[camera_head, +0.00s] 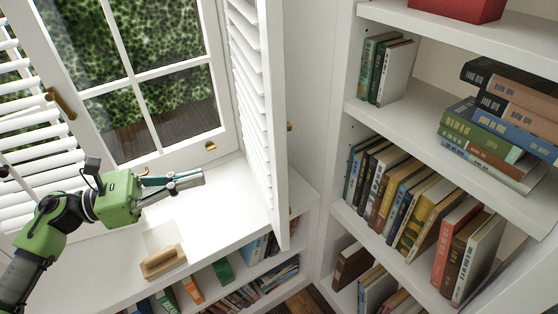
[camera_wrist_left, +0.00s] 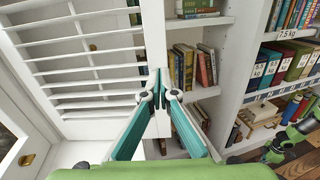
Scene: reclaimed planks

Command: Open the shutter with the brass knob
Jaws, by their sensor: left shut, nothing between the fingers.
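The right white louvred shutter (camera_head: 262,100) stands swung out from the window, nearly edge-on to the head camera. A small brass knob (camera_head: 290,126) shows just past its right edge, mostly hidden. The left shutter (camera_head: 30,120) carries a brass bar handle (camera_head: 62,103). My left gripper (camera_head: 203,176) is shut and empty over the white sill, left of the right shutter and apart from it in the head view. In the left wrist view the closed fingertips (camera_wrist_left: 160,90) overlap the edge of the louvred shutter (camera_wrist_left: 85,70); contact cannot be told. My right gripper is not identifiable.
A brass latch (camera_head: 210,145) sits on the window frame. A wooden block-like object (camera_head: 163,262) lies on the sill (camera_head: 215,215). Below are low shelves of books. A tall white bookcase (camera_head: 345,150) full of books stands right of the open shutter.

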